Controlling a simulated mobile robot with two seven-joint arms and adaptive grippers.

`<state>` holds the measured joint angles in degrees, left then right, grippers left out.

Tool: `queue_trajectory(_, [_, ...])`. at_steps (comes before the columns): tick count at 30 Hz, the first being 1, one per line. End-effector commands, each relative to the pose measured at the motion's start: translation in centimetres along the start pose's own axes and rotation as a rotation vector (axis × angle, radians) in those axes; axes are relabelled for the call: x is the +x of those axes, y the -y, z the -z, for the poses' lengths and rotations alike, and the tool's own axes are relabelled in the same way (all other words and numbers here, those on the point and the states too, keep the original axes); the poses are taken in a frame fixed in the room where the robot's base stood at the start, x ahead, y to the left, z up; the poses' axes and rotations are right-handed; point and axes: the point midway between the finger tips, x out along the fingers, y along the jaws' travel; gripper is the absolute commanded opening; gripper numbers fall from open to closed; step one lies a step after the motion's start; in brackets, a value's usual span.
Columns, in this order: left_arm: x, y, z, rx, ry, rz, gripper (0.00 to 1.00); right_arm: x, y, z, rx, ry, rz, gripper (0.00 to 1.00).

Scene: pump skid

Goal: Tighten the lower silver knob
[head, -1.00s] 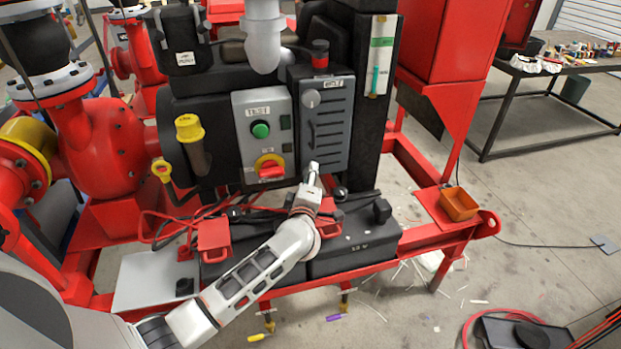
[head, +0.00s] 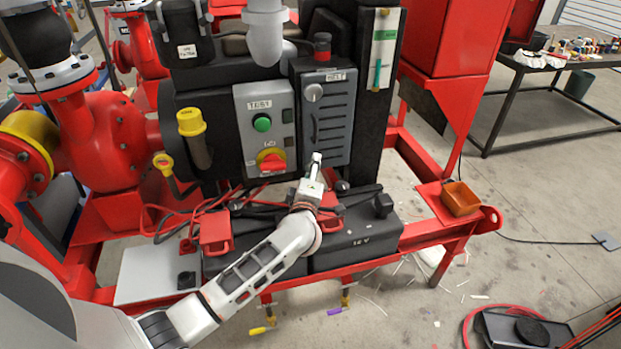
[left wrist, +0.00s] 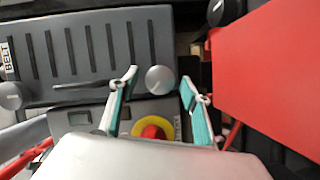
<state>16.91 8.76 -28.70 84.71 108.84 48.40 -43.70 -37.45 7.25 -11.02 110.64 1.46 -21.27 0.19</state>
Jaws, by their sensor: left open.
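The lower silver knob (left wrist: 160,80) is a round, smooth knob at the lower end of the grey louvred panel (left wrist: 95,50). In the left wrist view it shows between the two spread fingers of my left gripper (left wrist: 157,92), a little beyond the tips, with gaps on both sides. My left gripper (head: 317,160) is open and empty, at the panel's bottom edge in the head view, where it hides the lower knob. An upper silver knob (head: 313,92) sits near the panel's top; it also shows in the left wrist view (left wrist: 12,95). My right gripper is not in view.
Left of the panel is a grey box with a green button (head: 262,123) and a red-yellow rotary switch (head: 271,160). A black battery (head: 355,240) with cables and red clamps lies below.

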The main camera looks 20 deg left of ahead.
Motion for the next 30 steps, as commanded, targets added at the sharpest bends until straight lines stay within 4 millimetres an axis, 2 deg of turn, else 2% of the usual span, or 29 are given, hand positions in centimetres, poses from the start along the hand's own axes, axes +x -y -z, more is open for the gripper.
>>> queue_trajectory(5, [-2.4,0.2,0.0,0.0,0.002,0.002,0.47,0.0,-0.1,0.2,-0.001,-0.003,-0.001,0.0])
queue_trajectory(12, [-7.4,0.1,-0.1,-0.001,0.002,0.002,0.47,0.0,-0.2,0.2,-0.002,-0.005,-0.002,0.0])
queue_trajectory(18, [-10.4,0.1,0.0,0.0,0.001,0.002,0.47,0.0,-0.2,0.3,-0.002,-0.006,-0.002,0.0])
queue_trajectory(24, [-11.7,0.1,0.0,-0.001,0.001,0.001,0.47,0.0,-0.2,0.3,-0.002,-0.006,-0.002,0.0])
queue_trajectory(30, [-11.8,0.1,0.0,0.0,0.0,0.001,0.47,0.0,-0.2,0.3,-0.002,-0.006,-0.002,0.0])
